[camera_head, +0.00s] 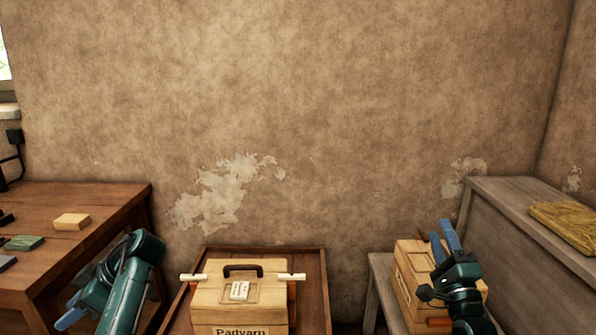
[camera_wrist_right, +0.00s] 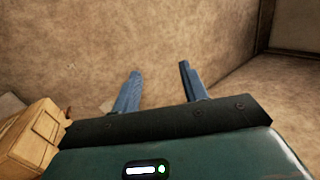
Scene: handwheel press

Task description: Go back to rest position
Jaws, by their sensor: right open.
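My right gripper (camera_head: 443,240) is raised on the right of the head view, in front of a wooden box, with its blue fingers pointing up. In the right wrist view its two fingers (camera_wrist_right: 158,70) stand apart with nothing between them. My left gripper (camera_head: 68,312) is low at the left of the head view, in front of the wooden table. Its blue fingertips show near the bottom edge, partly hidden by my arm, and the gap between them is unclear.
A wooden box (camera_head: 212,298) labelled "Padvarn" with a dark handle stands on a brown stand (camera_head: 314,282). Another wooden box (camera_head: 404,280) sits beside a grey bench (camera_head: 500,205) holding a yellowish block (camera_head: 567,224). The left table (camera_head: 100,200) carries small blocks. The wall behind is bare.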

